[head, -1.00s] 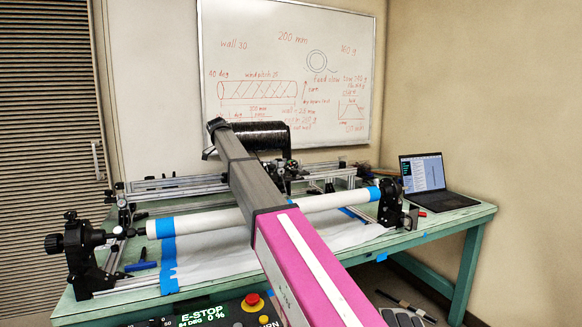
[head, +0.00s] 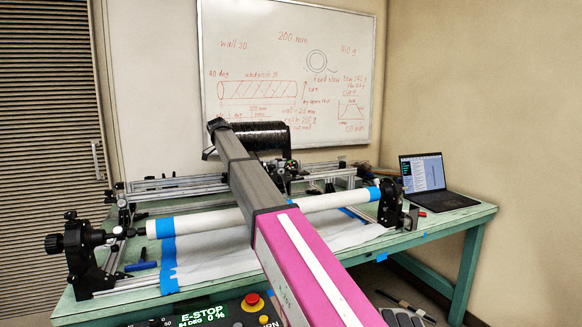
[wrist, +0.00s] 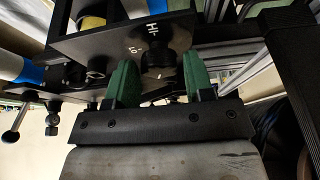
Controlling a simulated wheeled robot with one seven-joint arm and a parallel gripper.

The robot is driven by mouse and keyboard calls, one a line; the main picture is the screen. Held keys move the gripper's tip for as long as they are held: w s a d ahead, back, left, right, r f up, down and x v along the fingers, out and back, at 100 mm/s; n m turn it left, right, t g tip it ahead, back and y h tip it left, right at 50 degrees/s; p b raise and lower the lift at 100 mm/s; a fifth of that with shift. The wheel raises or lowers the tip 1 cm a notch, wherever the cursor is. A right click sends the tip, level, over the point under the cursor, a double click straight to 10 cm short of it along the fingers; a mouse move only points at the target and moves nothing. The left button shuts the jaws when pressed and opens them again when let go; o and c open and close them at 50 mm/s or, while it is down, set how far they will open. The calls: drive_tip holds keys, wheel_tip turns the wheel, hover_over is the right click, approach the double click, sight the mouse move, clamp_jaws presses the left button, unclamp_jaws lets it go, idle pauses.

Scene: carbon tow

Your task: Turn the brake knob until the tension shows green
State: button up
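In the wrist view, a dark knob (wrist: 158,72) sits on a black panel (wrist: 105,45) with white "HI" and "LO" marks. My gripper (wrist: 160,75) has its two green fingers on either side of the knob. The gap to the knob is small, and I cannot tell whether the fingers press on it. In the head view, my arm reaches across the winder and hides the gripper and knob. A small dial-like part with coloured spots (head: 292,164) shows beside the dark spool (head: 262,138), too small to read as a tension colour.
A white mandrel (head: 320,202) with blue tape spans the green table (head: 440,226). A laptop (head: 424,174) stands at the right. Rails (head: 170,185) lie behind the mandrel.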

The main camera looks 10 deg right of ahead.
drive_tip(key=shift+o, duration=0.5)
drive_tip(key=shift+v, duration=2.85)
drive_tip(key=shift+r, duration=0.15)
